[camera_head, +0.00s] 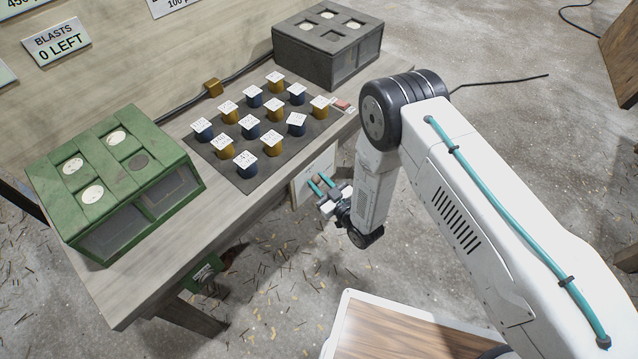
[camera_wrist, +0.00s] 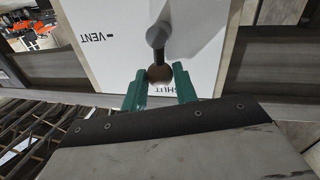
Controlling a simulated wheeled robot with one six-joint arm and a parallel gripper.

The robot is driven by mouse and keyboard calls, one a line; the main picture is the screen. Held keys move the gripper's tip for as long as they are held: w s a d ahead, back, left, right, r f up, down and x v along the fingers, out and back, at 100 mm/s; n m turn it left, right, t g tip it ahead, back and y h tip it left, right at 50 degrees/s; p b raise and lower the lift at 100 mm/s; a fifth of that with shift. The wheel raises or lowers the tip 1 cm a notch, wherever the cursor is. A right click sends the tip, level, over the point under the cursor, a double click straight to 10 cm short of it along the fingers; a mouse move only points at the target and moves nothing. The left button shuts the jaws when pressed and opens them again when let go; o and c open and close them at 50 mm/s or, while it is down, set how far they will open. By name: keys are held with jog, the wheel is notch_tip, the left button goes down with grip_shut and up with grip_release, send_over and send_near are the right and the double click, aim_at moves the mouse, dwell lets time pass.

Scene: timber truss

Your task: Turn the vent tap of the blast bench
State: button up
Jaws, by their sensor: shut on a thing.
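The vent tap (camera_wrist: 157,35) is a dark grey lever with a brown ball knob (camera_wrist: 160,74) on a white panel (camera_wrist: 110,65). The panel carries the words VENT and SHUT, upside down in the wrist view; the lever points toward SHUT, which my fingers partly cover. My gripper (camera_wrist: 162,84) has its two teal fingers either side of the knob and is shut on it. In the head view my gripper (camera_head: 320,184) is at the white panel (camera_head: 301,187) below the bench's front edge. The blast bench (camera_head: 235,203) is a grey wooden table.
A green box (camera_head: 185,180) and a dark grey box (camera_head: 290,50) with round discs stand on the bench. Several labelled blue and yellow pots sit on a dark mat (camera_head: 205,157) between them. A sign (camera_head: 55,42) reads "BLASTS 0 LEFT". Debris litters the floor.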

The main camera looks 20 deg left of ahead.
jog(key=m, duration=0.1)
jog(key=w+m, duration=0.1)
jog(key=m, duration=0.1)
jog(key=m+g, duration=0.1)
jog(key=shift+w+d+f, duration=0.2)
jog(key=shift+w+d, duration=0.2)
jog(key=shift+w+d+f+m+g, duration=0.15)
jog(key=shift+w+f+m+g, duration=0.4)
jog(key=shift+m, duration=1.25)
jog(key=shift+w+d+f+m+g, duration=0.35)
jog(key=shift+f+m, duration=0.35)
jog(key=shift+m, duration=1.1)
jog(key=shift+w+f+m+g, duration=0.3)
jog(key=shift+f+m+g, duration=0.3)
jog(key=shift+m, duration=1.2)
jog(key=shift+f, duration=0.1)
jog(key=o, duration=1)
jog(key=shift+c, duration=0.2)
jog(key=shift+d, duration=0.1)
